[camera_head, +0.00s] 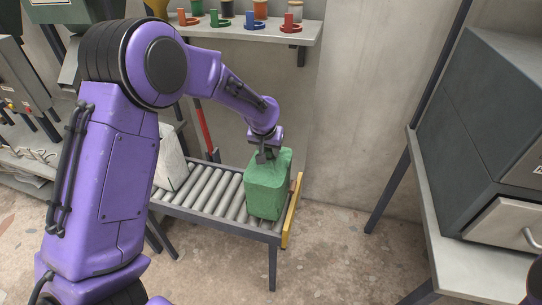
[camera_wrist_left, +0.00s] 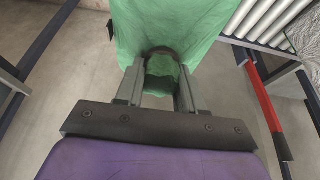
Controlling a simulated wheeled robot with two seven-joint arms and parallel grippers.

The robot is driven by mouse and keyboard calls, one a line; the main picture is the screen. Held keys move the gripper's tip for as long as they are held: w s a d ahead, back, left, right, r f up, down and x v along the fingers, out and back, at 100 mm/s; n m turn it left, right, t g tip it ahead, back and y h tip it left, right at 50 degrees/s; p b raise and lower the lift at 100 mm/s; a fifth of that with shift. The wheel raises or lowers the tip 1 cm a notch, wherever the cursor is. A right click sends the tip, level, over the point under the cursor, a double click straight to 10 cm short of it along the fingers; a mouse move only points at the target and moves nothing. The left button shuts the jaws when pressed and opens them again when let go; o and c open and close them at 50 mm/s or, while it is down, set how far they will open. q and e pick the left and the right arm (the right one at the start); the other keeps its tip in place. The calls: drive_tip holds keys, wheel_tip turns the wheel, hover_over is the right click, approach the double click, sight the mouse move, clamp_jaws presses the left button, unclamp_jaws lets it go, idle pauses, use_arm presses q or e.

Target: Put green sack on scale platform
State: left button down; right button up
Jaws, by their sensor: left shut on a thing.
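The green sack (camera_head: 267,188) is upright at the right end of the roller conveyor (camera_head: 213,188), beside its yellow end stop. I cannot tell whether its base rests on the rollers or is slightly above them. My left gripper (camera_head: 265,156) is at the top of the sack, shut on it. In the left wrist view the fingers (camera_wrist_left: 160,85) close around part of the green sack (camera_wrist_left: 190,22). I cannot make out a scale platform for certain in either view. My right gripper is not in view.
A pale sack (camera_head: 171,166) stands at the conveyor's left. A wall shelf (camera_head: 250,32) with coloured holders is above. A grey cabinet (camera_head: 490,110) stands on a bench (camera_head: 450,235) at right. Open floor (camera_head: 335,235) lies between conveyor and bench.

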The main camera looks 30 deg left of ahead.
use_arm(q)
drive_tip(key=shift+w+a+f, duration=0.15)
drive_tip(key=shift+w+f, duration=0.6)
drive_tip(key=shift+w+f+p, duration=0.2)
drive_tip(key=shift+f+p, duration=0.5)
drive_tip(key=shift+f, duration=1.15)
drive_tip(key=c, duration=0.7)
unclamp_jaws()
drive_tip(key=shift+s, duration=0.15)
